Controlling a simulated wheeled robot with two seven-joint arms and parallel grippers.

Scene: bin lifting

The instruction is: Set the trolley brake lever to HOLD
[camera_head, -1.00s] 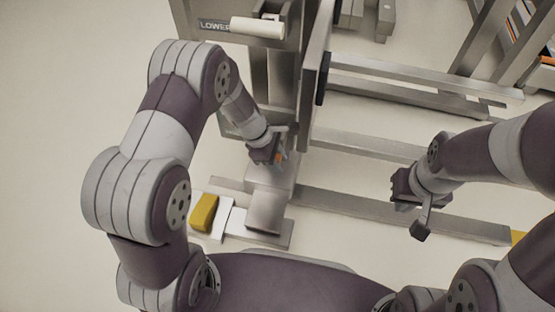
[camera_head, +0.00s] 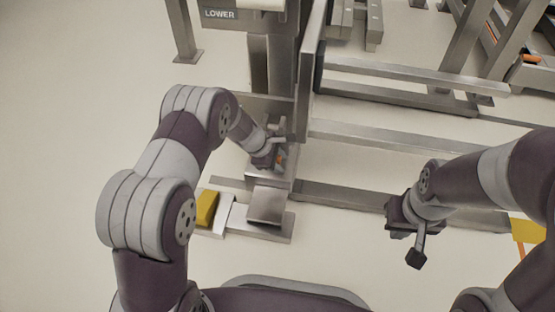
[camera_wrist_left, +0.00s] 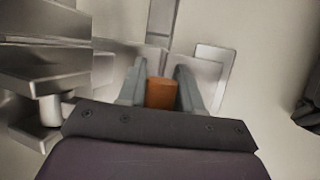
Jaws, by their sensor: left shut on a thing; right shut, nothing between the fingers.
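An orange piece (camera_wrist_left: 160,92), apparently the brake lever's grip, sits between the two fingers of my left gripper (camera_wrist_left: 160,88) in the left wrist view. The rest of the lever is hidden by the gripper and arm. No HOLD marking can be read. My right gripper (camera_head: 410,232) is shut and empty, above the floor to the right, well apart from the lever.
The metal frame has a panel marked LOWER (camera_head: 220,14) at the top. A low metal block (camera_head: 267,205) stands in front of the left gripper. A yellow block (camera_head: 207,207) lies to its left. Metal rails (camera_head: 400,206) run to the right. The floor at left is clear.

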